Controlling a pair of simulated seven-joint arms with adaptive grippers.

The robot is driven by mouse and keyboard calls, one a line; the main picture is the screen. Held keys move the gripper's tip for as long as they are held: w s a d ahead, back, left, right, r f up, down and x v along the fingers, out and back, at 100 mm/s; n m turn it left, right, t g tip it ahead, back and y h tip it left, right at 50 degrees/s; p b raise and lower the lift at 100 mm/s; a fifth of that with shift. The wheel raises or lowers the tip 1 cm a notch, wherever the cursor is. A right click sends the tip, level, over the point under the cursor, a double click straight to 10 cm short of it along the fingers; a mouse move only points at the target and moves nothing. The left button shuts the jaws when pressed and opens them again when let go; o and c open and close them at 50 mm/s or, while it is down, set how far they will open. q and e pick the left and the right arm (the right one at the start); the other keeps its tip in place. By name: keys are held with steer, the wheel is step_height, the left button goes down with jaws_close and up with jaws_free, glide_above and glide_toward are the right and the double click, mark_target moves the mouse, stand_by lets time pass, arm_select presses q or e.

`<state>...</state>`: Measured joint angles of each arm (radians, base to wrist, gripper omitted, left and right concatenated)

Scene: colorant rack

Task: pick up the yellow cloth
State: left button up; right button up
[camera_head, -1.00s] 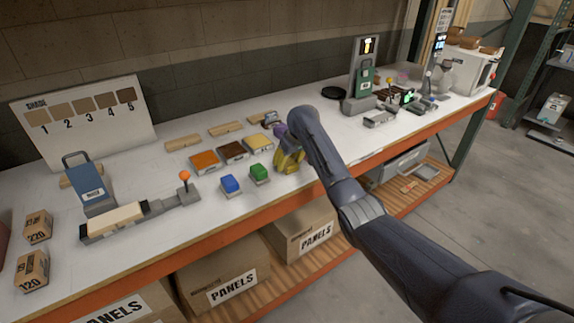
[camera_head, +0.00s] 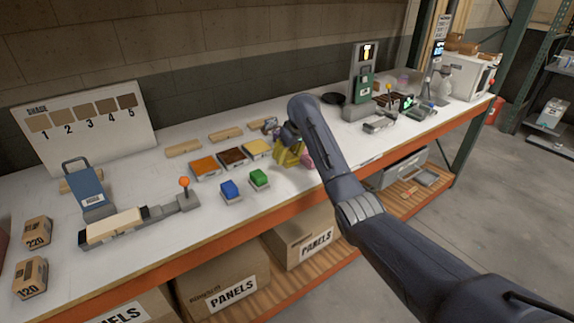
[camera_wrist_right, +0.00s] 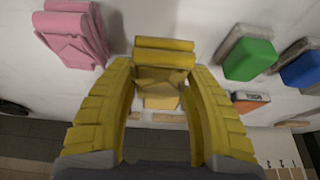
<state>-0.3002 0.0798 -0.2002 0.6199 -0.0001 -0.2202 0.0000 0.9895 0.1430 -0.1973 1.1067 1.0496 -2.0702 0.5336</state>
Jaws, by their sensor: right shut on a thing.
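The yellow cloth (camera_wrist_right: 164,52) is a folded bundle between the fingertips of my right gripper (camera_wrist_right: 163,70) in the right wrist view. The gripper's fingers are also yellow and segmented, one on each side, and they are shut on the cloth. In the head view my right gripper (camera_head: 289,152) is over the bench near its front edge, right of the green block. There the cloth cannot be told from the yellow fingers. Whether the cloth touches the bench is unclear. My left gripper is not in view.
A pink cloth (camera_wrist_right: 72,34) lies close beside the gripper. A green block (camera_head: 260,178) and a blue block (camera_head: 231,190) stand to its left. Orange, brown and yellow trays (camera_head: 257,149) lie behind them. The bench has an orange front edge (camera_head: 215,235).

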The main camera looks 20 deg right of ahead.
mark_target(287, 154)
step_height(287, 154, up, 14)
steer(key=shift+r, duration=0.2)
stand_by(0.4)
steer(key=o, duration=0.5)
steer(key=c, duration=0.5)
